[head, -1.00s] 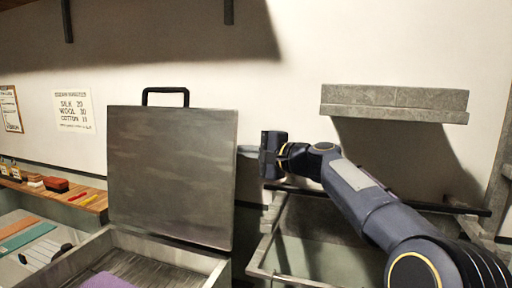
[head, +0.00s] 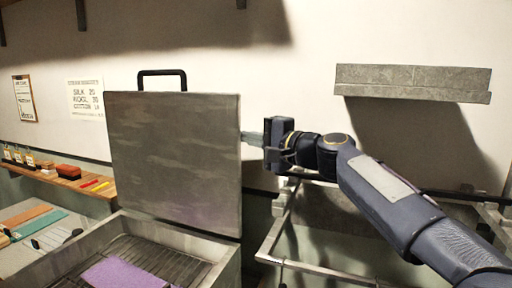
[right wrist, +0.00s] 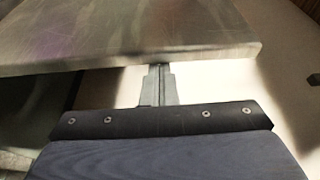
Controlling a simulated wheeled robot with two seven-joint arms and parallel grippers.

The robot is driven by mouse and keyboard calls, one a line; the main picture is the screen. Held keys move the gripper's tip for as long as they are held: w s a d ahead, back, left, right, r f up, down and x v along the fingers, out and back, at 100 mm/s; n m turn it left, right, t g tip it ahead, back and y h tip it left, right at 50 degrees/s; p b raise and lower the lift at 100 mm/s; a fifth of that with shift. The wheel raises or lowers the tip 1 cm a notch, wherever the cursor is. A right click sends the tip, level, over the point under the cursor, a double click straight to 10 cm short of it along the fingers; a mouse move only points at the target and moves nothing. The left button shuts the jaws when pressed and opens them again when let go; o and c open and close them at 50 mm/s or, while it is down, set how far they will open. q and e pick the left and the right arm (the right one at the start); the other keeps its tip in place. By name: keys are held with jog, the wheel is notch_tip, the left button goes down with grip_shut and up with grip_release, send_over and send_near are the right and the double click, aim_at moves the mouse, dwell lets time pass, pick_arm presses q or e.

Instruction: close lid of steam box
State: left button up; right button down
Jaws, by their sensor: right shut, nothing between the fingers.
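The steam box (head: 228,262) stands at the lower left of the head view, with a purple cloth (head: 128,272) on a slatted rack inside. Its grey metal lid (head: 172,160) stands upright, open, with a black handle (head: 162,74) on its top edge. My right gripper (head: 246,137) is shut and empty at the lid's right edge; its tips are close to the lid, and I cannot tell if they touch. In the right wrist view the shut fingers (right wrist: 158,72) point at the edge of the lid (right wrist: 130,30). My left gripper is not in view.
A metal frame (head: 320,266) stands below my right arm. A grey hood or shelf (head: 412,82) juts from the wall at upper right. A wooden shelf (head: 85,180) with small bottles and coloured sticks is at the left. Notices (head: 86,98) hang on the wall.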

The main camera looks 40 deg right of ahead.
jog(key=s+a+f+n+t+y+b, duration=0.1)
jog(key=s+a+f+n+b, duration=0.35)
jog(key=a+b, duration=0.45)
jog(key=s+a+f+n+t+y+b, duration=0.1)
jog(key=s+a+f+n+y+b, duration=0.1)
jog(key=s+a+f+n+b, duration=0.4)
jog(key=s+a+f+n+y+b, duration=0.2)
jog(key=a+f+n+b, duration=0.2)
jog(key=f+b, duration=0.3)
jog(key=s+a+f+n+y+b, duration=0.1)
jog(key=a+f+n+b, duration=0.4)
jog(key=b, duration=1.2)
jog(key=shift+s+a+f+n+y+b, duration=0.35)
jog(key=shift+s+f+y, duration=0.1)
jog(key=shift+f, duration=1.2)
jog(key=shift+f+g, duration=0.15)
jog(key=shift+g, duration=0.15)
jog(key=shift+w, duration=0.1)
